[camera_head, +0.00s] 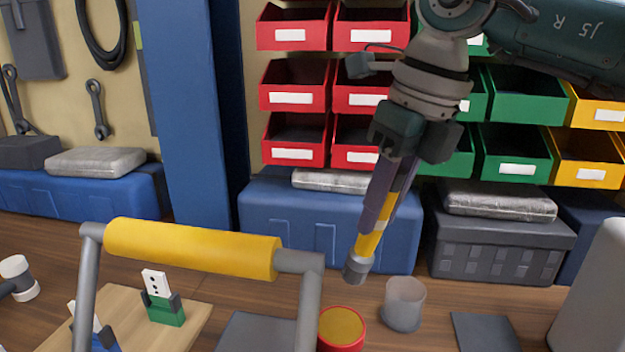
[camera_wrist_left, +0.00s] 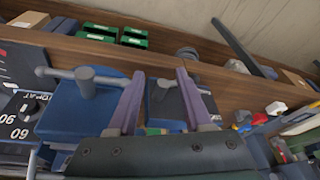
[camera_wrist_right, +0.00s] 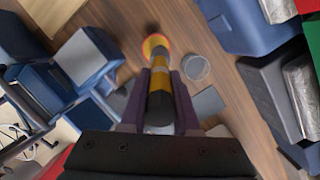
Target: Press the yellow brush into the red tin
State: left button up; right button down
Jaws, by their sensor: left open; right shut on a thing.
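My right gripper (camera_head: 376,225) is shut on the yellow brush (camera_head: 370,241), which has dark and light bands and a grey lower end. The brush slants downward, its grey end above the red tin (camera_head: 342,345) in the picture, apart from it. The tin is a round red can with a mustard-coloured top, at the bottom edge of the head view. In the right wrist view the brush (camera_wrist_right: 160,98) partly covers the tin (camera_wrist_right: 147,44). My left gripper (camera_wrist_left: 158,98) is open and empty in its wrist view, and does not show in the head view.
A grey translucent cup (camera_head: 403,304) stands right of the tin, with a dark plate (camera_head: 485,332) beyond it. A yellow bar on grey posts (camera_head: 190,248) crosses the foreground. A wooden board (camera_head: 188,336) holds a green socket (camera_head: 164,310). Blue and grey boxes line the back.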

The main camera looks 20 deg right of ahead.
aim_at(361, 256)
jog(key=shift+s+a+f+t+b, duration=0.15)
jog(key=shift+a+f+b, duration=0.1)
jog(key=shift+f, duration=0.2)
jog(key=shift+s+a+f+t+b, duration=0.1)
jog(key=shift+a+f+t+b, duration=0.1)
jog(key=shift+f, duration=0.2)
jog(key=shift+s+a+m+y+b, duration=0.15)
jog(key=shift+m+y+b, duration=0.15)
jog(key=shift+b, duration=0.15)
pick_arm(q)
notch_tip(361, 256, down, 8)
jog(key=b, duration=0.4)
jog(key=shift+r, duration=0.25)
pick_arm(e)
notch_tip(361, 256, down, 6)
jog(key=shift+r, duration=0.2)
pick_arm(q)
jog(key=shift+f+b, duration=0.2)
jog(key=shift+b, duration=0.2)
pick_arm(e)
jog(key=shift+f, duration=0.2)
pick_arm(q)
jog(key=shift+d+f+b, duration=0.15)
jog(key=shift+f+b, duration=0.15)
pick_arm(e)
jog(key=shift+f, duration=0.4)
